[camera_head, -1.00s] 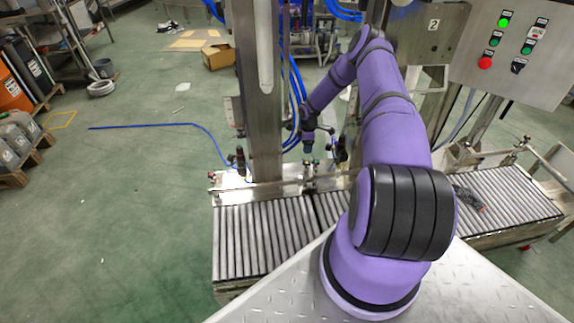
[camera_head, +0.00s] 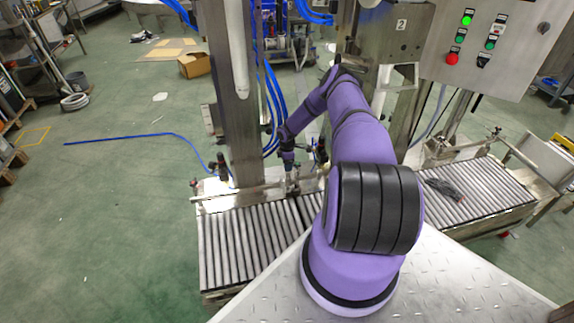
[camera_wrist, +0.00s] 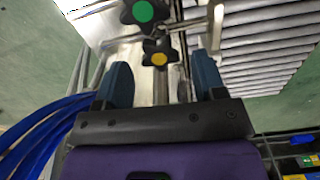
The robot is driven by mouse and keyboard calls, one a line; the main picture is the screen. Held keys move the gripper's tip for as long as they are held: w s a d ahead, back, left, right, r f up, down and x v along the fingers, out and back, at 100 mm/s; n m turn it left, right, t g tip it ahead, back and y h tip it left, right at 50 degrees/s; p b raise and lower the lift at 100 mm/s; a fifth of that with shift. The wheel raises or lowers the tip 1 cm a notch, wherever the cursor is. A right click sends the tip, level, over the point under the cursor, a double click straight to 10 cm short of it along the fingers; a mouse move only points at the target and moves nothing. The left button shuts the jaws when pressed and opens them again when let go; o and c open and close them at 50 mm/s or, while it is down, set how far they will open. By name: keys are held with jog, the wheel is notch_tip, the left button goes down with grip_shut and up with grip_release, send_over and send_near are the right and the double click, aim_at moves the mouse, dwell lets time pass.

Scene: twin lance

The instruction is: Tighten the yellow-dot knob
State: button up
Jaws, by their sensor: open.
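The yellow-dot knob (camera_wrist: 159,58) is a dark star-shaped knob with a yellow centre, in the upper middle of the wrist view. My gripper (camera_wrist: 163,80) is open, with one blue finger on each side below the knob. The knob shows just beyond and between the fingertips, and I see no contact. A similar knob with a green dot (camera_wrist: 143,11) sits above it in the picture. In the head view my gripper (camera_head: 288,172) is small, down by the conveyor's guide rail, and the knob cannot be made out there.
The roller conveyor (camera_head: 240,240) runs below the rail. A steel column (camera_head: 232,110) with blue hoses (camera_head: 272,100) stands close by my arm. A control panel (camera_head: 487,45) is at upper right. A dark bundle (camera_head: 445,189) lies on the right rollers. Green floor is open at left.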

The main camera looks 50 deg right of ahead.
jog(key=shift+f, duration=0.55)
jog(key=c, duration=0.9)
jog(key=shift+c, duration=0.2)
jog(key=shift+m, duration=0.4)
jog(key=shift+w+d+m, duration=0.1)
jog(key=shift+w+m, duration=0.05)
jog(key=shift+m, duration=2.45)
jog(key=o, duration=0.9)
